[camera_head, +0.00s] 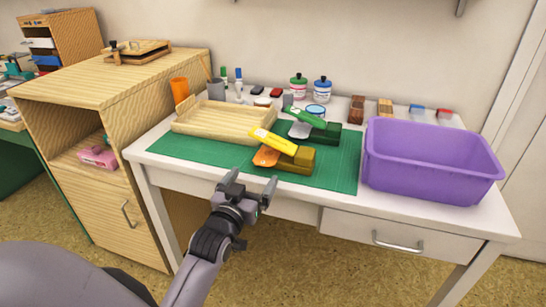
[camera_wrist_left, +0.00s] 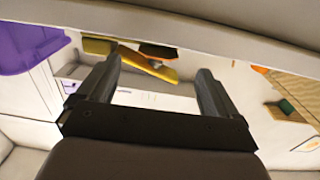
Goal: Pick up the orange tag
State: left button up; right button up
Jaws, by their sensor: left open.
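The orange tag (camera_head: 265,156) is a small rounded piece at the front left of the open yellow inkpad (camera_head: 300,160) on the green mat (camera_head: 345,178). The yellow lid (camera_head: 273,140) slants above the tag. My left gripper (camera_head: 248,187) is open and empty, in front of the table edge and nearer than the tag, apart from it. In the left wrist view, an orange patch (camera_wrist_left: 135,57) that looks like the tag shows beyond the two spread fingers, beside yellow inkpad parts. My right gripper is not in view.
A green inkpad (camera_head: 325,133) stands behind the yellow one. A wooden tray (camera_head: 180,128) is at the left and a purple bin (camera_head: 400,182) at the right. Bottles, markers and an orange cup (camera_head: 179,90) stand at the back. The mat's front left is clear.

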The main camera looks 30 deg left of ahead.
aim_at(261, 175)
pick_arm(q)
jog(key=shift+b+x, duration=0.45)
jog(key=shift+x, duration=2.5)
jog(key=shift+r, duration=0.1)
jog(key=c, duration=1.1)
